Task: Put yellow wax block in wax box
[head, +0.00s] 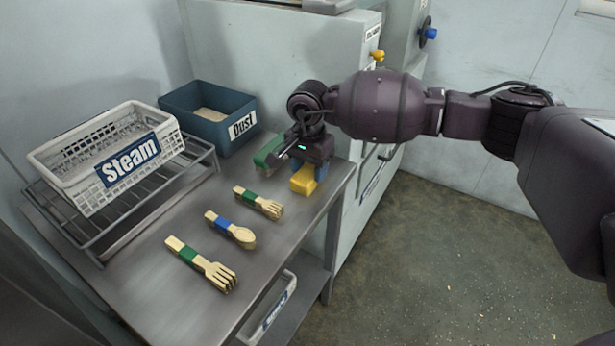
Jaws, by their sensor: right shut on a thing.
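The yellow wax block (303,181) is at the far right end of the metal table, directly under my right gripper (301,168). My right gripper points down and is shut on the yellow block; the hand hides the block's upper part. I cannot tell whether the block still touches the table. A green block (267,152) lies just left of the gripper, and a bit of blue (322,171) shows behind it, mostly hidden. No box with a readable wax label shows. My left gripper is not in view.
A white basket marked Steam (75,155) stands on a wire rack (85,238) at left. A blue bin marked Dust (196,130) stands behind. Wooden forks (203,265) and a spoon (231,230) lie on the table (150,290). A white labelled box (270,312) sits on the lower shelf.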

